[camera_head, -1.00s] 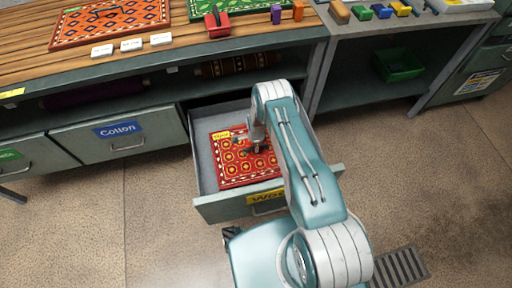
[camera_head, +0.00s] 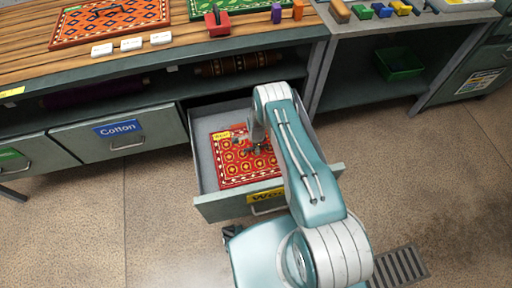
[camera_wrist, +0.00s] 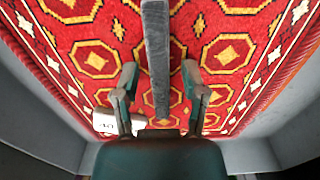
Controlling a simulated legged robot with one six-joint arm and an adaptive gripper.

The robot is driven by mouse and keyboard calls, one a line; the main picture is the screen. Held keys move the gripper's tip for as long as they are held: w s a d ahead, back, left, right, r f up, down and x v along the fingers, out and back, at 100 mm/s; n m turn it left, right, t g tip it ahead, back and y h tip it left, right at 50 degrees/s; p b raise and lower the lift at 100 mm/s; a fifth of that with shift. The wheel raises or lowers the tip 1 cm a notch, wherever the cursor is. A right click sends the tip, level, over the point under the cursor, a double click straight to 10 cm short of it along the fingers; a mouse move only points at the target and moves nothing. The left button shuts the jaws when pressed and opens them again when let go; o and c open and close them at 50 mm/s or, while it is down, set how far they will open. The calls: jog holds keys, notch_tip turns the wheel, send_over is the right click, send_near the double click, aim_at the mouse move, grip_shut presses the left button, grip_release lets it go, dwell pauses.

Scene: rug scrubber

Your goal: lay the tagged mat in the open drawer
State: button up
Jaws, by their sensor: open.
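The red patterned mat (camera_head: 236,168) lies flat inside the open drawer (camera_head: 204,165), with a yellow tag (camera_head: 221,135) at its far left corner. The drawer front has a yellow label (camera_head: 262,197), partly hidden by my arm. My gripper (camera_head: 257,149) is low over the mat. In the wrist view, my gripper (camera_wrist: 160,88) is open, its fingers apart on either side of a grey bar (camera_wrist: 156,60) above the mat (camera_wrist: 228,50). A white label (camera_wrist: 107,122) shows beside the left finger. My arm hides the mat's right part in the head view.
The bench (camera_head: 170,50) above the drawer holds an orange mat (camera_head: 110,18), a green mat (camera_head: 235,8), white labels and a red-handled tool (camera_head: 217,22). A closed drawer marked Cotton (camera_head: 118,130) is at left. A green bin (camera_head: 399,64) sits on the right shelf. Floor in front is clear.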

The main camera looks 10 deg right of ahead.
notch_tip(320, 180, up, 47)
jog(key=s+n+t, duration=0.2)
jog(key=s+n, duration=0.1)
jog(key=n, duration=0.5)
jog(key=s+r+n+t, duration=0.2)
jog(key=s+r+n, duration=0.3)
jog(key=s+r, duration=0.85)
jog(key=s+r+n, duration=0.2)
jog(key=s, duration=0.4)
jog(key=s+r+n+t, duration=0.1)
jog(key=s+n, duration=0.2)
jog(key=s, duration=0.4)
jog(key=shift+s+r+t, duration=0.3)
jog(key=shift+r, duration=0.05)
